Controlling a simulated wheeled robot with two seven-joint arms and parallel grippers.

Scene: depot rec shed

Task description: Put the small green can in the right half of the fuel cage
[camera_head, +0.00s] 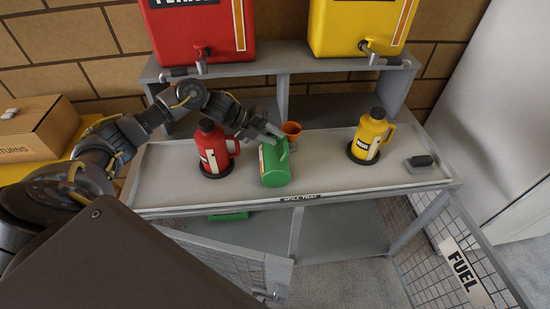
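The small green can (275,170) is at the middle of the grey spill tray, its top partly hidden by my gripper. It looks tilted; I cannot tell whether it touches the tray. My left gripper (274,133) is at the can's upper end, close to its handle. The view does not show whether the fingers are closed on it. The fuel cage is under the tray, with a centre divider (297,232). Its right half (340,238) looks empty. A flat green thing (229,216) shows in the left half. My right gripper is not in view.
A red can (212,151) stands left of the green can, a yellow can (370,137) to the right. An orange cup (292,129) is just behind. The mesh left door (235,265) and the right door with its FUEL sign (464,273) stand open.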

